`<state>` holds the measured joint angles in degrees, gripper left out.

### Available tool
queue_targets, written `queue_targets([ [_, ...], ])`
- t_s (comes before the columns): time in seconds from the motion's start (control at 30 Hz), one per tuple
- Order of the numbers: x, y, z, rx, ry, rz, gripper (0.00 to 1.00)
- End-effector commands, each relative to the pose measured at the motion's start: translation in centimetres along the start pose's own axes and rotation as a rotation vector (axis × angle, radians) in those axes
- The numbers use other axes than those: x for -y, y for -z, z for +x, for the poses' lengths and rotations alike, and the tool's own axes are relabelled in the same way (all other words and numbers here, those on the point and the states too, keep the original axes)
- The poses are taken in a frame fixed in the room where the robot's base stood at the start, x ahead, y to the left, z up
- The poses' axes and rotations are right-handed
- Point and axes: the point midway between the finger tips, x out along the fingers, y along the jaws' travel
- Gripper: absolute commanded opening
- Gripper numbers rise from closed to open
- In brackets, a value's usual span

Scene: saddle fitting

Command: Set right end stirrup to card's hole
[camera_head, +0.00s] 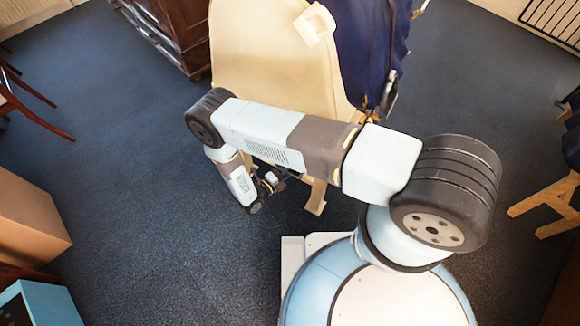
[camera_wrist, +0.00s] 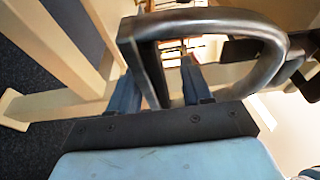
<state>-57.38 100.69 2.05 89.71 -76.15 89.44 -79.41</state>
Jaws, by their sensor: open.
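A dark metal loop (camera_wrist: 205,16), which looks like a stirrup, fills the upper middle of the wrist view, close to the camera. I cannot tell whether the fingers touch the loop. In the head view my gripper (camera_head: 268,187) hangs low, beside the front of the cream stand (camera_head: 270,60). There my arm partly covers the area, and the stirrup cannot be made out.
A dark blue cloth-like piece (camera_head: 362,45) hangs at the stand's right side. Pale wooden bars (camera_wrist: 65,45) run close by on the left in the wrist view. The dark floor (camera_head: 130,200) is clear left of my gripper.

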Motion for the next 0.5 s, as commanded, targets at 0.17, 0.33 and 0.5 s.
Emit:
queue_targets([
  [0.17, -0.1, -0.1, -3.5, 0.005, -0.001, 0.002, 0.49],
  [0.33, -0.1, -0.1, -6.8, 0.004, -0.002, 0.002, 0.49],
  [0.5, -0.1, 0.0, -9.8, 0.003, -0.002, 0.002, 0.49],
])
